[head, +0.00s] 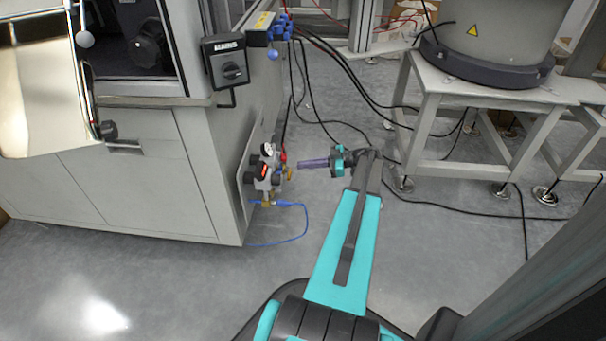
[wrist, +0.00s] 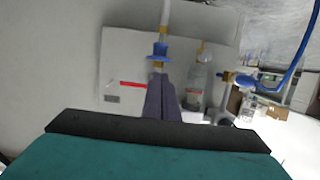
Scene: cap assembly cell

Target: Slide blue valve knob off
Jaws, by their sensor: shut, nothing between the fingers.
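My gripper (head: 302,164) is shut and empty, its purple-grey fingers pointing left at the valve assembly (head: 264,174) on the side of the grey cabinet. In the wrist view the shut fingers (wrist: 162,85) end close to a blue collar (wrist: 158,50) between brass ends on a pale pipe. I cannot tell whether they touch it. A second blue part (wrist: 245,80) sits right of the fingers, on a brass fitting with a blue hose. It shows low on the assembly in the head view (head: 285,203). Which blue part is the valve knob is not clear.
A clear filter bowl (wrist: 198,80) hangs beside the fingers. The blue hose (head: 304,225) loops down to the floor. A switch box (head: 226,62) and a blue manifold (head: 272,30) sit above. Black cables cross the floor behind my gripper. A white stand (head: 430,120) is at right.

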